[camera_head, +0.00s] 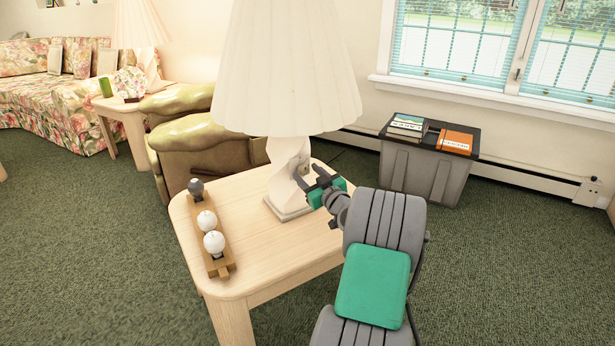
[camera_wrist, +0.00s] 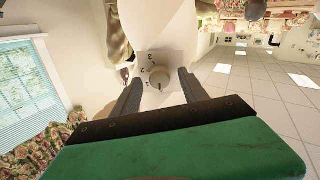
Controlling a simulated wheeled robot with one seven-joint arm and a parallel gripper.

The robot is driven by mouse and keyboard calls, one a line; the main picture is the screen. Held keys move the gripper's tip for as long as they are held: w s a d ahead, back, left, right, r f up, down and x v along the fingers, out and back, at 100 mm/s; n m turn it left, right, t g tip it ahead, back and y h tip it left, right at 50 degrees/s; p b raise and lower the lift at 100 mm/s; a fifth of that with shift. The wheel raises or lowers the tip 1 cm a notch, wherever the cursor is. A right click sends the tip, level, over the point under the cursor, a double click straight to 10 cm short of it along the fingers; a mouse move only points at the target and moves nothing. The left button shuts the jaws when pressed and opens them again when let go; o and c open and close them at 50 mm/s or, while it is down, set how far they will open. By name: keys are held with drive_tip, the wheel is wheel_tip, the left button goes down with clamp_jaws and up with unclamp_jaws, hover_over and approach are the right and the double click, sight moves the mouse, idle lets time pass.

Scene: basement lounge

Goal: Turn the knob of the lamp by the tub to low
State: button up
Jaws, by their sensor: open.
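The near lamp has a pleated cream shade (camera_head: 285,75) and a twisted pale base (camera_head: 284,180), and stands upright on a light wood table (camera_head: 265,240). A pale round knob (camera_wrist: 158,79) sits on a plate with numerals 1, 2 and 3 on the lamp's base in the wrist view. I cannot tell its setting for sure. My gripper (camera_head: 308,173) is open beside the base, facing the plate. In the wrist view my gripper (camera_wrist: 160,76) has one finger either side of the knob in the picture; contact is not clear.
A grey tub (camera_head: 430,165) with books on its lid stands beyond the table, under the window. A wooden rack (camera_head: 212,235) with three round-topped pieces lies on the table's left. A second lit lamp (camera_head: 138,30) stands far left. Green carpet (camera_head: 510,260) is clear at right.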

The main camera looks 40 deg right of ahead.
drive_tip(key=shift+w, duration=0.2)
clamp_jaws()
idle(0.4)
